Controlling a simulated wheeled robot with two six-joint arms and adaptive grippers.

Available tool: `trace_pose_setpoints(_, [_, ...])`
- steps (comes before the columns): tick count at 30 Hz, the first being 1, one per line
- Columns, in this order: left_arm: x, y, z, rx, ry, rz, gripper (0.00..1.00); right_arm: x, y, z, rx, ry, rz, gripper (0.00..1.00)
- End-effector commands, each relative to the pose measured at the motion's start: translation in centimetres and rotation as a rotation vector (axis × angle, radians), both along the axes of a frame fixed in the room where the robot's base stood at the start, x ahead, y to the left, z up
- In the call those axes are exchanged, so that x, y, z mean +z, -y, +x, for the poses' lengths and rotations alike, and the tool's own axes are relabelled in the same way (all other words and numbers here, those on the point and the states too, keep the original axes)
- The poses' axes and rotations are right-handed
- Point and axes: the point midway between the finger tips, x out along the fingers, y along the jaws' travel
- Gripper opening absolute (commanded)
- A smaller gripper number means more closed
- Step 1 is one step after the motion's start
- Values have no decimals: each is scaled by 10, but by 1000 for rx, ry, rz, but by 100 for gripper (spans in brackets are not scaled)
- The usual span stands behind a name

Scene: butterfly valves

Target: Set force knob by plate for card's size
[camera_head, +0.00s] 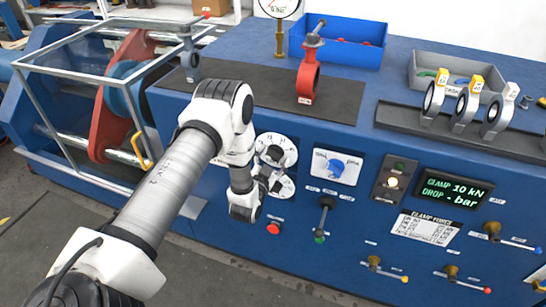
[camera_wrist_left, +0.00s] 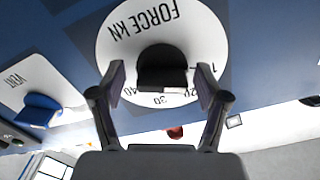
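The force dial (camera_wrist_left: 209,48) is a white disc lettered FORCE kN, upside down in the left wrist view, with a black knob (camera_wrist_left: 162,66) at its middle. It also shows on the blue panel in the head view (camera_head: 287,188), partly covered by my arm. My left gripper (camera_wrist_left: 160,88) is open, one finger on each side of the knob, with gaps visible; depth is unclear. It also shows in the head view (camera_head: 268,166). The clamp force plate (camera_head: 425,228) has print too small to read. The display (camera_head: 453,190) reads CLAMP 10 kN, DROP - bar. No readable size card shows.
The vent knob (camera_head: 337,166) is right of the dial, above a lever (camera_head: 324,218). A red button (camera_head: 273,228) is below. A red valve (camera_head: 308,78) with a small tag stands on the bench. Several ring valves (camera_head: 463,108) stand right. A caged rig (camera_head: 110,85) is left.

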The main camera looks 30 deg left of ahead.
Motion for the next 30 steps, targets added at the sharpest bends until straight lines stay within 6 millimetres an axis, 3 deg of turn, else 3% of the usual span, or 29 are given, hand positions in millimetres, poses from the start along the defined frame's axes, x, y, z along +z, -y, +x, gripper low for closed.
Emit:
trace_pose_setpoints(1, [0,0,0,0,0,0,57,0,0,0,0,0,0,40])
trace_pose_setpoints(4, [0,0,0,0,0,0,22,0,0,0,0,0,0,40])
trace_pose_setpoints(5, [0,0,0,1,0,0,16,0,0,0,0,0,0,40])
trace_pose_setpoints(19, [3,-1,1,1,-2,41,15,1,0,0,0,0,0,40])
trace_pose_setpoints(30, [5,-1,2,3,-52,267,15,3,0,0,0,0,0,40])
